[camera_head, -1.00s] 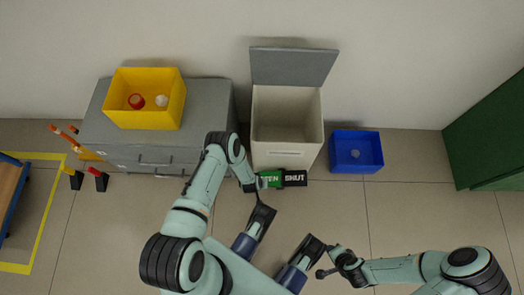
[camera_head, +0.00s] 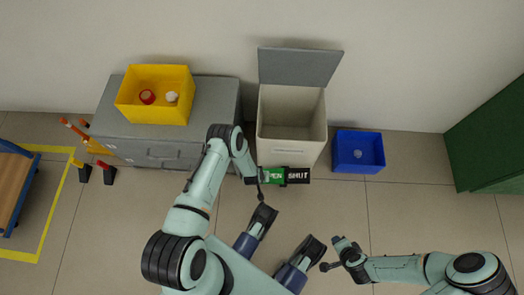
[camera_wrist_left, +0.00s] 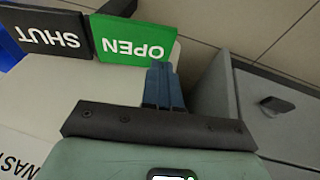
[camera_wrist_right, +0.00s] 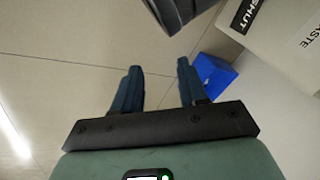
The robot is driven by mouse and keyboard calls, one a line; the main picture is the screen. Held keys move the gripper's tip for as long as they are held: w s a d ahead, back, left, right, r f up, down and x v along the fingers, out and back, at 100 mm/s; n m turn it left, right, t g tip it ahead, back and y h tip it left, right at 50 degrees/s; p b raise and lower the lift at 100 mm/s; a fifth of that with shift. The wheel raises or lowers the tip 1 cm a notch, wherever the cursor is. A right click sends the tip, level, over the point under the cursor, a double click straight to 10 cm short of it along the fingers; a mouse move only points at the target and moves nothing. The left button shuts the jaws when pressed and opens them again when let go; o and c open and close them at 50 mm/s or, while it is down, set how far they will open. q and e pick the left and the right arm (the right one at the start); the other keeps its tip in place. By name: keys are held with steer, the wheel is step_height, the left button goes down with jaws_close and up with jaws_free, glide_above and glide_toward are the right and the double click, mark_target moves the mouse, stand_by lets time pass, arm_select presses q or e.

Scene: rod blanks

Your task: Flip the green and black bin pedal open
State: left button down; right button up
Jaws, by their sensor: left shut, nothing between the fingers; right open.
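The bin (camera_head: 291,151) stands against the wall with its grey lid (camera_head: 299,67) raised and its inside visible. At its front foot is the pedal, with a green OPEN half (camera_head: 274,175) on the left and a black SHUT half (camera_head: 298,175) on the right. My left gripper (camera_head: 260,184) is shut and empty at the left end of the green half. In the left wrist view its closed fingers (camera_wrist_left: 162,72) overlap the lower edge of the green half (camera_wrist_left: 130,42); I cannot tell whether they touch. My right gripper (camera_wrist_right: 158,82) is open and empty over the floor.
A grey drawer cabinet (camera_head: 155,153) with a yellow box (camera_head: 155,112) on it stands left of the bin. A blue box (camera_head: 358,151) sits on the floor to the right. A green cabinet (camera_head: 495,145) is farther right. The floor in front is clear.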

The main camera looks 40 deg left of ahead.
arm_select(q)
steer(key=s+a+p+v, duration=0.1)
steer(key=p+v, duration=0.2)
steer(key=v, duration=0.6)
steer(key=shift+a, duration=0.25)
arm_select(e)
steer(key=s+a+r+g+y, duration=0.1)
steer(key=s+a+r, duration=0.2)
steer(key=s, duration=0.3)
steer(key=shift+r+g, duration=0.4)
arm_select(q)
steer(key=shift+s+f, duration=0.1)
